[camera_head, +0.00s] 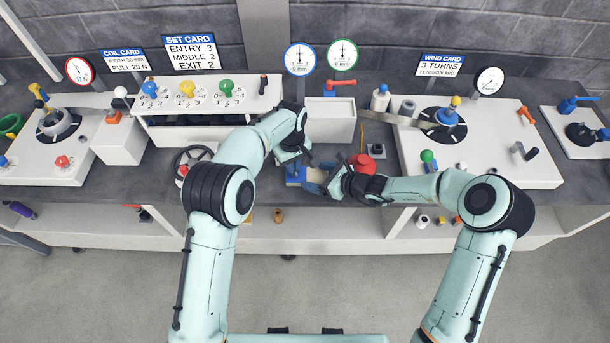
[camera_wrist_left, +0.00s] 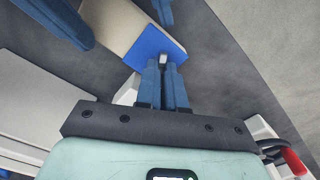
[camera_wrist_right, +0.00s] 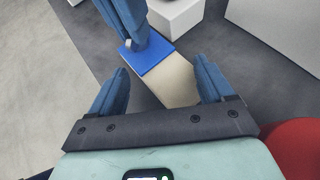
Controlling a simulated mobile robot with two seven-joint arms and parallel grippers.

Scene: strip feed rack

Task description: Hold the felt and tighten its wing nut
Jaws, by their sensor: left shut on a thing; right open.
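A beige bar-shaped piece (camera_wrist_right: 170,80), which looks like the felt, has a blue square plate (camera_wrist_right: 147,57) at its end; both also show in the left wrist view. My left gripper (camera_wrist_left: 163,63) is shut on a small pale part at the blue plate, perhaps the wing nut; its fingers hide most of it. My right gripper (camera_wrist_right: 160,88) is open, with one finger on each side of the beige piece and visible gaps. In the head view the left gripper (camera_head: 295,163) and right gripper (camera_head: 322,188) are close together, hiding most of the piece.
A red round object (camera_head: 362,163) stands just behind my right wrist. A white box (camera_head: 330,122) is behind the grippers, a dark handwheel (camera_head: 192,160) to their left. The white winding unit (camera_head: 490,150) is at the right. The bench's front edge is close.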

